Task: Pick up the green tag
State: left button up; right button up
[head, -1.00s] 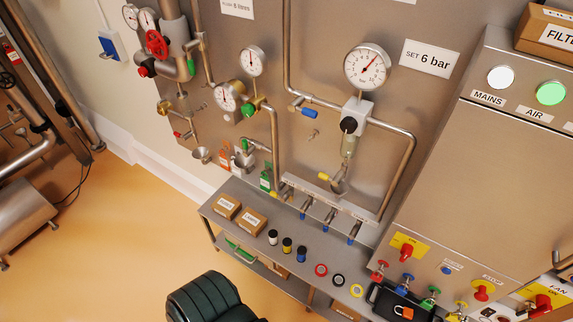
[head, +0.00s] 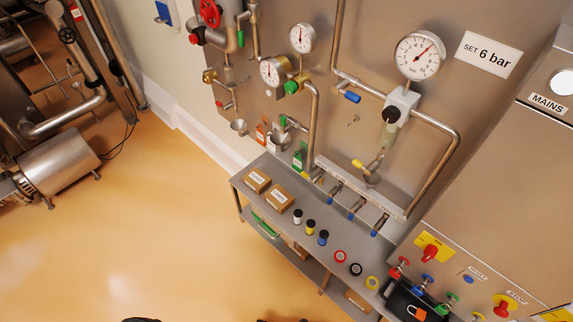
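A green tag (head: 299,159) with a pale patch hangs upright by the wall behind the bench, just left of a bent steel pipe. An orange tag (head: 261,132) is to its left, with a small metal funnel or cup (head: 279,142) between them. Neither of my grippers is in view. Only dark shapes, too cut off to identify, show at the bottom edge.
A steel bench (head: 320,262) holds two brown cartons (head: 281,201), several small jars (head: 298,216) and several coloured rings (head: 340,256). Pipes and gauges (head: 420,55) cover the wall panel. A control cabinet is at right.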

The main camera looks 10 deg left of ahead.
aim_at(297, 165)
jog(key=u, duration=0.25)
jog(key=z, duration=0.3)
jog(key=i+j+z, duration=0.15)
jog(key=j+z, duration=0.15)
jog(key=i+j+z, duration=0.1)
jog(key=j+z, duration=0.15)
jog(key=i+j+z, duration=0.1)
jog(key=j+z, duration=0.2)
jog(key=j, duration=0.15)
